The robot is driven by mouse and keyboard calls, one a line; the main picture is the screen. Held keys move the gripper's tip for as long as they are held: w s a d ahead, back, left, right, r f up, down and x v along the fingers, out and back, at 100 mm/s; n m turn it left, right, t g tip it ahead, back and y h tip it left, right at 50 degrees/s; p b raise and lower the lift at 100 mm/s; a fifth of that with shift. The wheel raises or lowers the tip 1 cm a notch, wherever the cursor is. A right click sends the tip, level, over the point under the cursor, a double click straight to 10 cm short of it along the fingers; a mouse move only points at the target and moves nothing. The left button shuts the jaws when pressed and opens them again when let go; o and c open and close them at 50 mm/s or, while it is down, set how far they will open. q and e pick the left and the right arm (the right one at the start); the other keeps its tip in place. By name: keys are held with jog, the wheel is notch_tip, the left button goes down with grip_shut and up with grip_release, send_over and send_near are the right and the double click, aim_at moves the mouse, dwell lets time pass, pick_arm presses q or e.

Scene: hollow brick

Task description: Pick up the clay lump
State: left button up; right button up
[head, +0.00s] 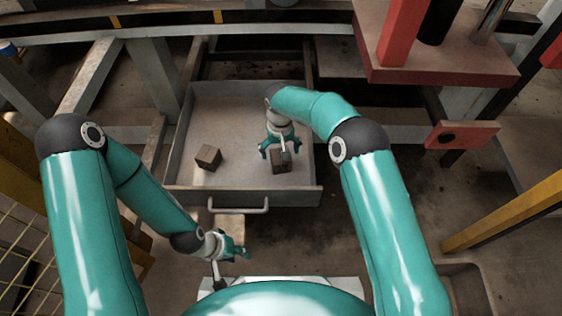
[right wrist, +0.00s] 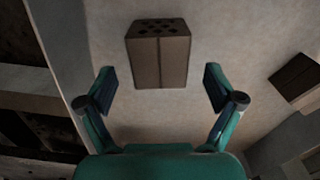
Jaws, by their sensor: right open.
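No shapeless lump of clay shows; two brown blocks lie in an open drawer (head: 232,120). One is a brown brick with holes in its end (right wrist: 158,60), in the right wrist view; it also shows in the head view (head: 281,167), partly hidden by my gripper. The other brown block (head: 208,157) lies in the left part of the drawer and shows at the right edge of the right wrist view (right wrist: 297,77). My right gripper (head: 280,150) is open above the holed brick, its fingers spread to both sides. My left gripper (head: 238,250) is outside the drawer; its jaws are unclear.
The drawer's front wall (head: 245,196) with its metal handle (head: 239,208) lies between my left gripper and the blocks. A red and grey machine part (head: 440,65) stands at the back right. The drawer floor between the two blocks is clear.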

jog(key=f, duration=0.1)
jog(key=f+b, duration=0.2)
jog(key=f, duration=0.1)
jog(key=shift+s+d, duration=0.1)
jog(key=shift+s, duration=0.2)
jog(key=shift+f, duration=0.45)
jog(key=c, duration=1.4)
jog(key=shift+o, duration=0.2)
jog(key=shift+r, duration=0.1)
